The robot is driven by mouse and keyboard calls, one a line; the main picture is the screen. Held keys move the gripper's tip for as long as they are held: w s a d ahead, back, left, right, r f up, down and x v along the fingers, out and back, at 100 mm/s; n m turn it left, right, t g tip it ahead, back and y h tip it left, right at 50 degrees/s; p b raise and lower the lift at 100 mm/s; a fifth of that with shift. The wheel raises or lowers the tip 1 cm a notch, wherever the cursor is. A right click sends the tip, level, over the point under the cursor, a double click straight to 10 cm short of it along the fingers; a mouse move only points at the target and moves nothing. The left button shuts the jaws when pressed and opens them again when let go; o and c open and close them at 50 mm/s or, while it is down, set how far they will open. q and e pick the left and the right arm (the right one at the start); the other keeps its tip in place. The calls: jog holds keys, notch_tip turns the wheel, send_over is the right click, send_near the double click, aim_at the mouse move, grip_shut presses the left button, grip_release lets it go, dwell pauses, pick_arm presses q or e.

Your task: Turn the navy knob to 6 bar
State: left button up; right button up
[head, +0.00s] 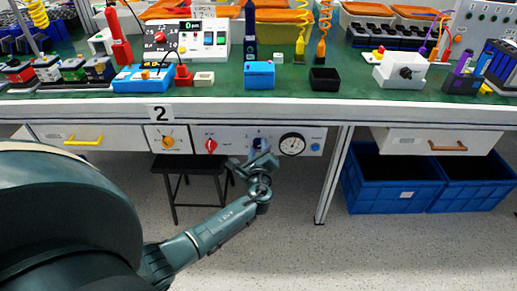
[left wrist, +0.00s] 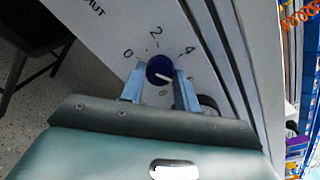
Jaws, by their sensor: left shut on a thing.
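The navy knob (head: 258,143) sits on the white panel under the bench edge, between the red knob (head: 210,146) and a round gauge (head: 292,144). My left gripper (head: 259,157) is at the navy knob. In the left wrist view, the navy knob (left wrist: 160,69) is between the two blue-grey fingers of my left gripper (left wrist: 160,78), which is shut on it. The knob's white pointer mark points down and right in that view. Marks 0, 2 and 4 show around it; a digit below it is unclear, and the right finger covers part of the dial. My right gripper is not in view.
A yellow knob (head: 168,142) is on the panel's left part. Drawers with a yellow handle (head: 83,141) and a brown handle (head: 448,147) flank it. A black stool (head: 190,164) stands below. Blue crates (head: 385,187) are under the bench at right.

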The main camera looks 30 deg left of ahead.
pick_arm(q)
jog(key=o, duration=1)
jog(key=shift+c, duration=0.2)
jog(key=p+v, duration=0.2)
jog(key=v, duration=1.1)
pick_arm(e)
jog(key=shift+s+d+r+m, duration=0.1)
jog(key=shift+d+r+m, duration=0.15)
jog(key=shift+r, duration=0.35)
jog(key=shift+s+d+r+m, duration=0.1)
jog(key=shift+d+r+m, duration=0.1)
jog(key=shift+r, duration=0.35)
pick_arm(q)
jog(key=shift+d, duration=0.1)
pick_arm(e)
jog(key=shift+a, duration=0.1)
pick_arm(q)
jog(key=shift+s, duration=0.15)
